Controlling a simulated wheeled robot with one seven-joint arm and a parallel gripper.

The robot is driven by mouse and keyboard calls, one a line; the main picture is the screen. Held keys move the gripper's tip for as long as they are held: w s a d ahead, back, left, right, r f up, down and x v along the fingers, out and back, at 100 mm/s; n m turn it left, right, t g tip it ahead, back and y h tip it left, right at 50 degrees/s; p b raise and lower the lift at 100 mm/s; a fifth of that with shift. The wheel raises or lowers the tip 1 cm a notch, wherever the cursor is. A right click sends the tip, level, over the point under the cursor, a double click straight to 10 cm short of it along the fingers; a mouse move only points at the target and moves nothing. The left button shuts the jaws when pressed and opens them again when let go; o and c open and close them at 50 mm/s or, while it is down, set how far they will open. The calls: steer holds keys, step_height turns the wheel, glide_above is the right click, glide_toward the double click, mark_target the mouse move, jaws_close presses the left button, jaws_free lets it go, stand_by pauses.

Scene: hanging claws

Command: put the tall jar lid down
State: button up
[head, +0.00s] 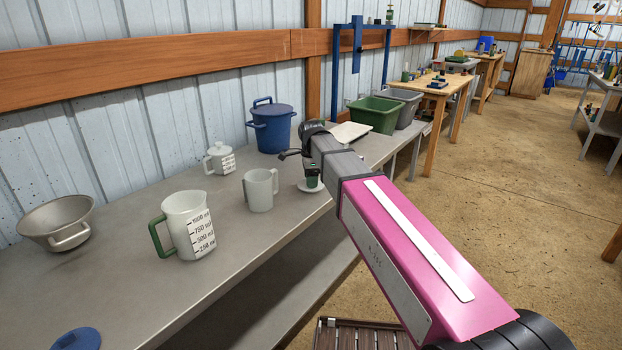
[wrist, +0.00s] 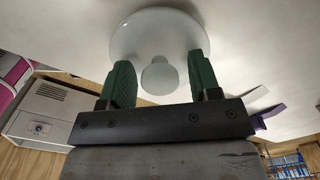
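The tall jar lid (head: 311,191) is a white round disc. In the head view it appears to lie flat on the grey workbench (head: 255,235), close to the bench's front edge. In the wrist view the lid (wrist: 155,32) shows a round knob at its centre. My gripper (head: 312,179) is directly above the lid, pointing down. In the wrist view the green fingers of my gripper (wrist: 160,60) stand apart, one on each side of the knob, with a visible gap at least on the right. The exact contact under the lid is hidden.
A white mug (head: 261,190) stands just left of the lid. A white lidded pot (head: 219,160), a jug with a green handle (head: 187,226), a metal bowl (head: 56,220) and a blue lidded pot (head: 271,127) are also on the bench. Bare bench lies in front of the jug.

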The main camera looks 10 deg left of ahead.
steer(key=shift+r, duration=0.15)
step_height(320, 180, up, 12)
stand_by(0.7)
